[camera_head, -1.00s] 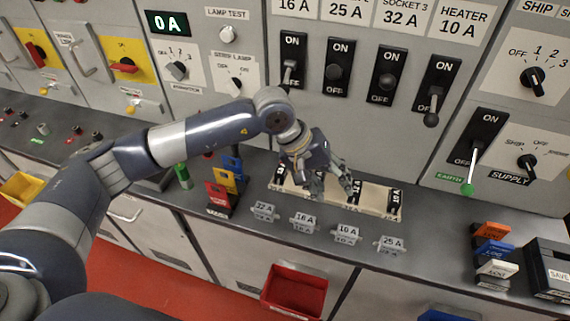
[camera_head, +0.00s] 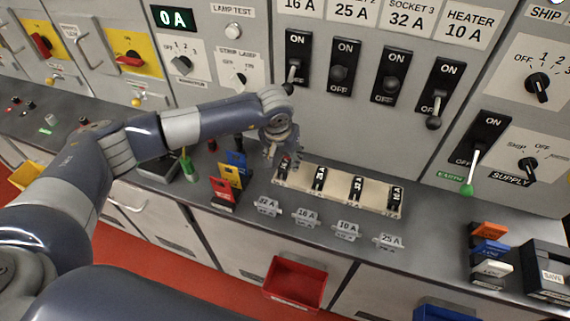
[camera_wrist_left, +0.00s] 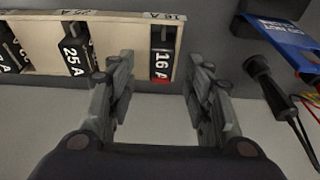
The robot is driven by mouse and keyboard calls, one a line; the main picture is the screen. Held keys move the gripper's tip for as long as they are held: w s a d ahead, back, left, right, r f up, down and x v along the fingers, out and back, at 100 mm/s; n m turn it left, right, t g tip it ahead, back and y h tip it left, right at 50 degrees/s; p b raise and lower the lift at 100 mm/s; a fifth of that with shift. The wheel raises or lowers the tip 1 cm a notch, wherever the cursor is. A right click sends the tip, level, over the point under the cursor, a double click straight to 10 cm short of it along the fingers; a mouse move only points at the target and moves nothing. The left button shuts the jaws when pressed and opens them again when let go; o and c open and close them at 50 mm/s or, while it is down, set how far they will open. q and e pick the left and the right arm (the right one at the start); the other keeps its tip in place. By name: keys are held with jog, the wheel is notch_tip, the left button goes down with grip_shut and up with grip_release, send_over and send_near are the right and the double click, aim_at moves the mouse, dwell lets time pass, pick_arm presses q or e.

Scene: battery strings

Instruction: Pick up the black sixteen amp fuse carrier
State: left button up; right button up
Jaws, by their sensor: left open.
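The black sixteen amp fuse carrier (camera_head: 284,166), labelled 16 A, stands in the left end slot of a cream tray (camera_head: 338,197) on the bench. In the left wrist view the 16 A carrier (camera_wrist_left: 162,50) has a red lower edge and sits at the tray's right end. My left gripper (camera_head: 283,152) is above that end of the tray. In the left wrist view my left gripper (camera_wrist_left: 160,78) is open, one finger to each side of the 16 A carrier; contact cannot be told. My right gripper is not in view.
Other black carriers, including 25 A (camera_wrist_left: 72,52), stand in the same tray. Grey amp labels (camera_head: 306,216) line the bench front. Red, yellow and blue tags (camera_head: 226,186) and a black probe (camera_wrist_left: 262,72) are close by. The switch panel rises behind.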

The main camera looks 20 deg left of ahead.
aim_at(285, 163)
pick_arm(q)
jog(key=shift+p+x, duration=0.4)
jog(key=shift+x, duration=1.2)
jog(key=shift+a, duration=0.15)
grip_shut()
jog(key=shift+r, duration=0.2)
